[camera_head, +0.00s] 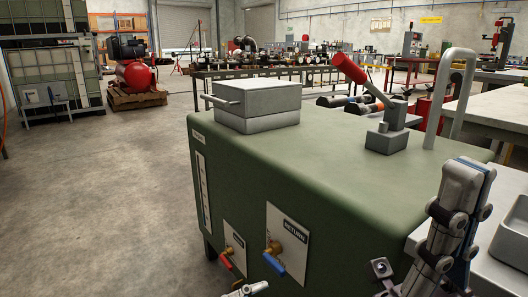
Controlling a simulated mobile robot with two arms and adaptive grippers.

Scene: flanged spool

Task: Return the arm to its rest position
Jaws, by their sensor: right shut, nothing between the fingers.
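My right gripper (468,176) is at the lower right, pointing up, with its fingers together and nothing between them. It is in front of the right end of the green tank (335,170) and overlaps the grey bench in the picture. I cannot tell how far it is from either. A small grey piece (246,289) at the bottom edge looks like the tip of my left gripper; the rest is cut off by the frame. I cannot make out a flanged spool for certain.
The tank carries a grey box (256,98), a red-handled lever (349,69) and a bent grey pipe (453,85). Its front has a red-handled valve (226,258) and a blue-handled valve (273,263). A grey bench (505,272) is at right. Open floor (105,200) lies left.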

